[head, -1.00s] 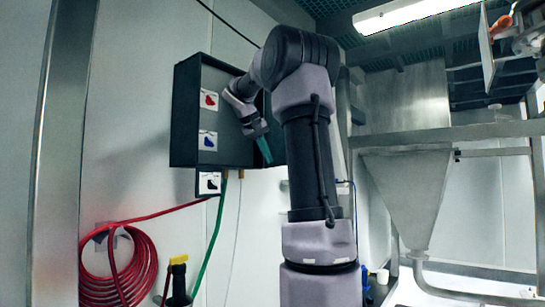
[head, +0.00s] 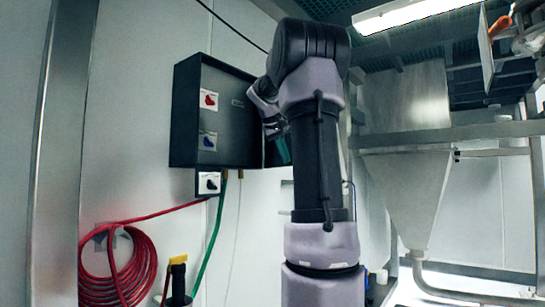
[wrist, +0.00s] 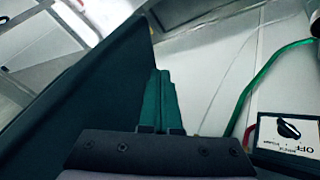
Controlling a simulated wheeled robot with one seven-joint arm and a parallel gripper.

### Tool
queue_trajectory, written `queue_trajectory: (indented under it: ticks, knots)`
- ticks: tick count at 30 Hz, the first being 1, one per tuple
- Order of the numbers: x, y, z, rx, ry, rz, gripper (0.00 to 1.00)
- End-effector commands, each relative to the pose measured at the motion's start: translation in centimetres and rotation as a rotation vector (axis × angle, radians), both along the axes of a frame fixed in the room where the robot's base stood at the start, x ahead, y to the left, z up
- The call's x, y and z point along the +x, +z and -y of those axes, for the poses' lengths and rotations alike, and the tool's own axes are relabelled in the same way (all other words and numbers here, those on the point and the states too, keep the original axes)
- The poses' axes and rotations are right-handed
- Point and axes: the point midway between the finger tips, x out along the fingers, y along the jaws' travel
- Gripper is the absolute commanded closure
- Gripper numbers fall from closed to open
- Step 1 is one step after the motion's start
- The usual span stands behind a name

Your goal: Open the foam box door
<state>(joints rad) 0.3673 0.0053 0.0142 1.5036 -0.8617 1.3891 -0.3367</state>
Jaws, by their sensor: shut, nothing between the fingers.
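The foam box (head: 185,115) is a dark box on the wall in the head view. My arm hides the box's right end, so I cannot tell whether the door stands ajar there. My gripper (head: 283,152) has teal fingers and is at the right edge of the box. In the wrist view my gripper (wrist: 161,75) is shut and empty, its fingers side by side. A dark panel (wrist: 80,95) of the box lies just left of the fingertips; contact is unclear.
A small switch box marked OFF (wrist: 287,130) and a green hose (wrist: 262,80) are right of the fingers. Below the foam box, a coiled red hose (head: 118,275) hangs on the wall. A metal hopper (head: 408,195) stands at the right.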

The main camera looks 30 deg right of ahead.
Motion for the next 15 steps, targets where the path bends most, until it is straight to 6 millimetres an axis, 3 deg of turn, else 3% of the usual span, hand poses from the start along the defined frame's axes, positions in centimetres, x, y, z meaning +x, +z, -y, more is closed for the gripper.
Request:
queue_trajectory:
  ticks: [9,15]
  knots:
    - [-1.7,0.0,7.6,0.001,0.224,0.003,1.0]
    - [-1.8,-0.1,11.5,-0.001,0.22,-0.001,1.0]
